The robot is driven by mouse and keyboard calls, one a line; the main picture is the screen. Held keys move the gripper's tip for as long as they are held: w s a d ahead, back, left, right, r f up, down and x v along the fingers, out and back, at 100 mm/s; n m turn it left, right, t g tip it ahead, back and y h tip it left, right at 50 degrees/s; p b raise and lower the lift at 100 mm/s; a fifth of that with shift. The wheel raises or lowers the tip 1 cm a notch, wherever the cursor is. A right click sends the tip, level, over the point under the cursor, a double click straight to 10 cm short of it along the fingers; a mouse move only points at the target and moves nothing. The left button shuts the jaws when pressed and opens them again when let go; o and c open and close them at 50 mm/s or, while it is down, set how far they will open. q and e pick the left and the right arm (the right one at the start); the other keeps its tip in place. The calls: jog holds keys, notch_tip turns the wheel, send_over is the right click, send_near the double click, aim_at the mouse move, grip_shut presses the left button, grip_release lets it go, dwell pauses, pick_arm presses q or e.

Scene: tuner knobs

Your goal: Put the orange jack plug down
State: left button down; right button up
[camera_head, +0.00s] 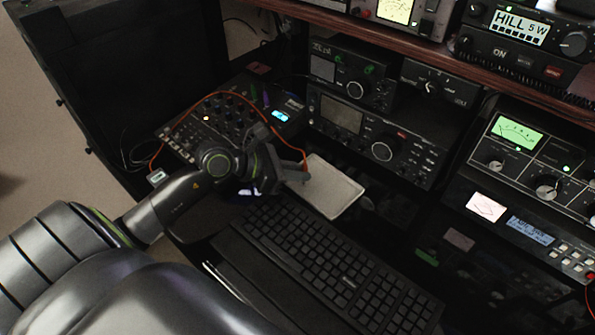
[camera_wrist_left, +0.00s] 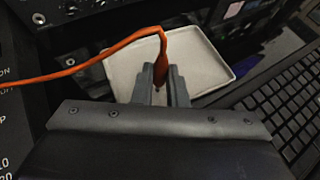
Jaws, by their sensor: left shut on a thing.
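My left gripper (camera_head: 293,177) reaches in from the left, over the near left part of a pale shallow tray (camera_head: 333,188). In the left wrist view the gripper (camera_wrist_left: 160,85) is shut on the orange jack plug (camera_wrist_left: 175,68), which stands roughly upright between the fingers. Its orange cable (camera_wrist_left: 105,50) bends at the top and runs off to the left. In the head view the orange cable (camera_head: 222,93) arcs over the mixer, and the plug is mostly hidden by the gripper. The tray (camera_wrist_left: 207,55) looks empty behind the plug. I cannot tell whether the plug touches it.
A black keyboard (camera_head: 330,265) lies just in front of the tray. A mixer (camera_head: 215,125) with many knobs stands behind the left arm. Radios (camera_head: 375,140) stand behind the tray, and a meter unit (camera_head: 535,150) stands at the right. A wooden shelf (camera_head: 400,38) runs above.

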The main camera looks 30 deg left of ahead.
pick_arm(q)
jog(key=shift+f, duration=0.1)
jog(key=c, duration=1.9)
grip_release()
jog(key=shift+f, duration=0.1)
jog(key=o, duration=0.4)
jog(key=shift+o, duration=0.2)
